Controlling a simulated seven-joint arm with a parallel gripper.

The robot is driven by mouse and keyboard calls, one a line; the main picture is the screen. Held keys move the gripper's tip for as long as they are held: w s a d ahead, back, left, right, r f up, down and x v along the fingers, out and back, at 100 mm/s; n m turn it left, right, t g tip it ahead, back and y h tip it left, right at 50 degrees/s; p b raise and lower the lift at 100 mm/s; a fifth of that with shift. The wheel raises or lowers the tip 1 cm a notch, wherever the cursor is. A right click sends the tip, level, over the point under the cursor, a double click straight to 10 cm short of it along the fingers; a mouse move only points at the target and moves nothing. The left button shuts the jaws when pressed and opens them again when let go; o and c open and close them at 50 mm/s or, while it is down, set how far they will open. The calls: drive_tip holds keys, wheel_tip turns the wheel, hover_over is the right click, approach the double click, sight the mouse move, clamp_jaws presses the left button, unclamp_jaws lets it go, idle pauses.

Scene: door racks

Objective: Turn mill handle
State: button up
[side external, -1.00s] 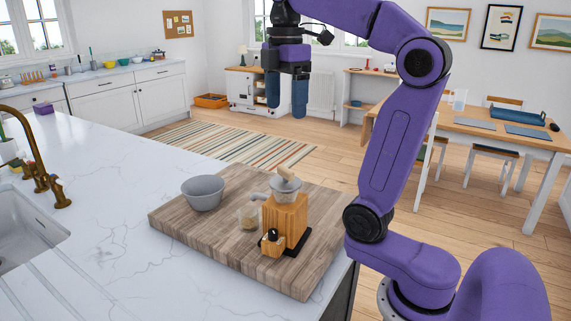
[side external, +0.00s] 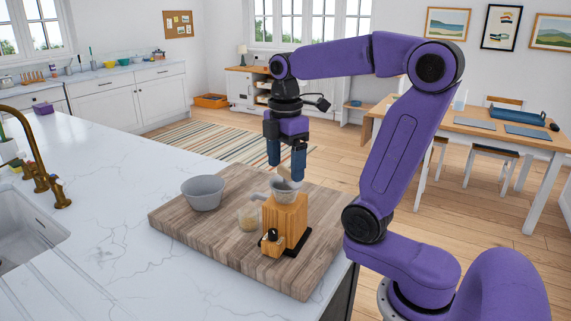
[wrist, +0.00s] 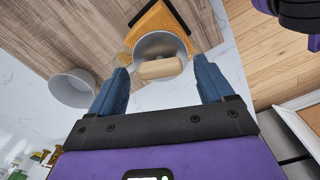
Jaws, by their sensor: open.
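The mill (side external: 285,220) is a wooden box with a grey metal cup on top and a small drawer with a dark knob in front. It stands on the wooden board. Its wooden handle grip (wrist: 160,68) shows above the cup in the wrist view, and the mill body (wrist: 158,22) lies behind it. My gripper (side external: 286,173) is open, with its blue fingers just above the mill top. In the wrist view the fingers (wrist: 165,84) are spread on either side of the grip and apart from it. In the side view the fingers partly hide the handle.
A grey bowl (side external: 203,193) stands on the wooden board (side external: 185,230), left of the mill. A small clear jar (side external: 248,218) stands close beside the mill. The white marble counter (side external: 110,200) is mostly clear, with a sink and brass tap at left.

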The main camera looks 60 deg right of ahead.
drive_tip(key=shift+f, duration=0.4)
drive_tip(key=shift+c, duration=0.3)
drive_tip(key=c, duration=1)
